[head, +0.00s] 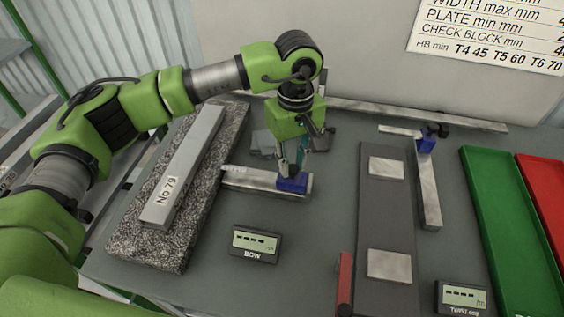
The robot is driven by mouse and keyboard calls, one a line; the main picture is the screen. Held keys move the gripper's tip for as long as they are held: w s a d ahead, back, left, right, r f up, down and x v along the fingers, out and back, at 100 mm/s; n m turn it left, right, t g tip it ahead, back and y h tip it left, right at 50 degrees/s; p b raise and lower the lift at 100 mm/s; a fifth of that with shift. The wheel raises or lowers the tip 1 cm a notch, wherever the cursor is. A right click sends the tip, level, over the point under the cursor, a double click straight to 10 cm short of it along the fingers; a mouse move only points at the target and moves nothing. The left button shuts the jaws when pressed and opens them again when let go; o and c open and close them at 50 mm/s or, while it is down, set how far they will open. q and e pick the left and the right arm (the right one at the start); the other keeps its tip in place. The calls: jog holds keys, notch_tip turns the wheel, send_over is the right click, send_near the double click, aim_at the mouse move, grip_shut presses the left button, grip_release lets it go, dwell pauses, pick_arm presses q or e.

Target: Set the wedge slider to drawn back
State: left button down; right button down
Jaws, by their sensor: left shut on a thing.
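A steel bar (245,178) with scale marks near its left end lies on the grey table, right of the granite slab. A blue slider block (297,185) sits at the bar's right end. My left gripper (292,173) points down and is shut on the blue block, its fingertips partly hiding it. A second steel bar (428,195) further right carries another blue block (427,144) with a dark knob near its far end. No label tells which one is the wedge slider. My right gripper is not in view.
A granite slab (150,247) bears a long bar marked No 79 (186,165). A display marked BOW (255,244), a red-handled item (345,280), a dark plate with two steel blocks (385,220) and a green tray (505,225) stand around.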

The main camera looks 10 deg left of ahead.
aim_at(295, 167)
pick_arm(q)
jog(key=shift+d+r, duration=0.1)
jog(key=shift+d, duration=0.05)
jog(key=c, duration=1.8)
grip_release()
jog(key=shift+d, duration=0.2)
jog(key=shift+r, duration=0.3)
notch_tip(295, 167, up, 11)
jog(key=shift+r, duration=0.15)
